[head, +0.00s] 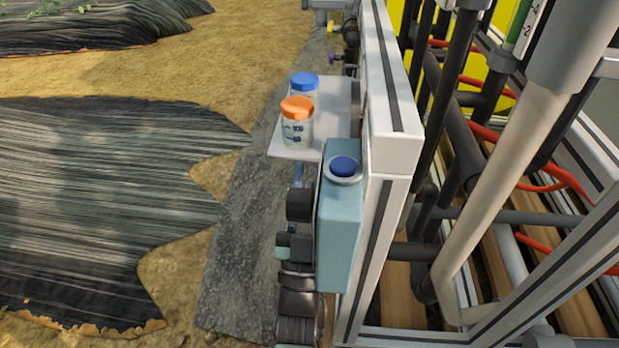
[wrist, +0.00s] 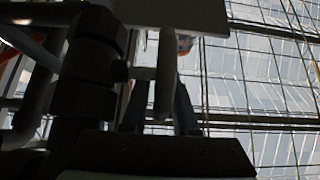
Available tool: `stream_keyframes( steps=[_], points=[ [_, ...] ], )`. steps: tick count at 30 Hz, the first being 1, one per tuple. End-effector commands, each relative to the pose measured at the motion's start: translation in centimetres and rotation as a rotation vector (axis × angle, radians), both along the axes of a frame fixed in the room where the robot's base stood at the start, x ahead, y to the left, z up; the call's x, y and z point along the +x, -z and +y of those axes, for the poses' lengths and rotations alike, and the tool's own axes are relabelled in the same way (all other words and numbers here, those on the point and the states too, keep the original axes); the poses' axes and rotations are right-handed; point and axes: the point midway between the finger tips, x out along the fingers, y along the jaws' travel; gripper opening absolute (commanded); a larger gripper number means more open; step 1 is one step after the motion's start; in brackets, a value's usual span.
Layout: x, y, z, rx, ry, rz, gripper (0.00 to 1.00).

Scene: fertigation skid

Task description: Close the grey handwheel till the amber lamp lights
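In the wrist view a light grey piece (wrist: 166,82), apparently the grey handwheel seen edge-on, stands between my fingers. A dark stem seems to join it to a dark valve body (wrist: 88,75) on the left. My gripper (wrist: 158,110) points up from below. Its two bluish fingers are apart, one on each side of the grey piece. A gap shows on the left, and the right finger looks close to it; contact cannot be told. In the head view a bluish finger shows below the shelf, and I cannot make out the handwheel. No amber lamp is seen in either view.
A white shelf (head: 279,147) sits just above my gripper, with an orange-lidded jar (head: 297,127) and a blue-lidded jar (head: 303,85) on it. A pale frame post (head: 390,110) and pipes stand to the right. Open ground (head: 220,185) lies left.

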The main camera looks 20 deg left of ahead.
Motion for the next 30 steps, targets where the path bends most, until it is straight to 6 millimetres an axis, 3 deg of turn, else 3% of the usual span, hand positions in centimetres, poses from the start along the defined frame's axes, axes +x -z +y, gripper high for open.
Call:
stream_keyframes(
  steps=[8, 22, 30],
  points=[
    [-0.4, 0.3, -0.1, -0.001, 0.000, 0.003, 0.28],
    [-7.3, 6.2, -2.1, -0.002, 0.000, 0.006, 0.28],
    [-9.4, 8.2, -2.7, 0.000, 0.000, 0.001, 0.28]
  ],
)
